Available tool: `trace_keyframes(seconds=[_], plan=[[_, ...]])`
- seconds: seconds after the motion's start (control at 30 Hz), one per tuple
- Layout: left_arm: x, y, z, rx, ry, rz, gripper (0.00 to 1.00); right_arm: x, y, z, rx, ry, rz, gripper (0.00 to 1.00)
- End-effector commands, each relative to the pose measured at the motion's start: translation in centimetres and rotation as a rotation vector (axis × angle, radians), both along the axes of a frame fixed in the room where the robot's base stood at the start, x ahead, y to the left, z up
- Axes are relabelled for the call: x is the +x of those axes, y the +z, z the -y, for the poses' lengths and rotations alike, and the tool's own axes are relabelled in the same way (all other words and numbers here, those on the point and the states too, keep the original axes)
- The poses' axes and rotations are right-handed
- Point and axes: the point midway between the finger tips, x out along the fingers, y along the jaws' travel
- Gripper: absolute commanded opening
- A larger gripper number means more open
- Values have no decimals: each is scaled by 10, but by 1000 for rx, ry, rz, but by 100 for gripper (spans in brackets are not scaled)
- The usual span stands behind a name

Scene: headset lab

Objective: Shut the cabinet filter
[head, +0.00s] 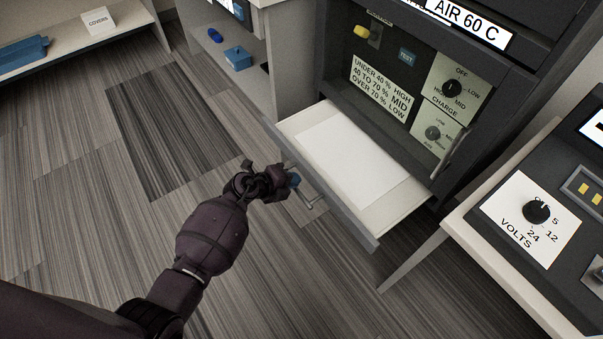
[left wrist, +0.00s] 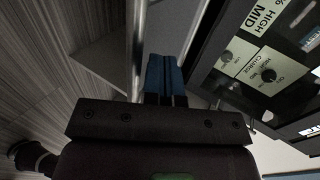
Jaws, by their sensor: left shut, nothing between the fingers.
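The cabinet filter is a pulled-out drawer (head: 408,198) with a white pad (head: 345,155) inside and a grey front (head: 335,205). It sticks out low from the dark cabinet (head: 455,160). A bar handle (head: 312,202) is on its front. My left gripper (head: 294,180) is shut and empty, with its blue fingertips at the drawer front beside the handle. In the left wrist view the blue fingers (left wrist: 165,78) are together close to a pale metal bar; whether they touch it I cannot tell. My right gripper is not in view.
A table with a VOLTS dial panel (head: 530,220) stands at the right, close to the drawer's right side. A shelf unit with a blue box (head: 238,58) stands left of the cabinet. The striped floor (head: 90,200) in front of the drawer is clear.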

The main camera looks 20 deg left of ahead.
Motion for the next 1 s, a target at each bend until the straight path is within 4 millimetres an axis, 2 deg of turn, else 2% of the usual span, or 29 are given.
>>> trace_keyframes(seconds=[0.2,0.73,1.0], plan=[[16,0,13,-1,0,-1,0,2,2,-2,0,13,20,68],[21,3,15,1,0,3,0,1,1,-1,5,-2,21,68],[33,10,22,2,-1,11,0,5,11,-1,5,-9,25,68]])
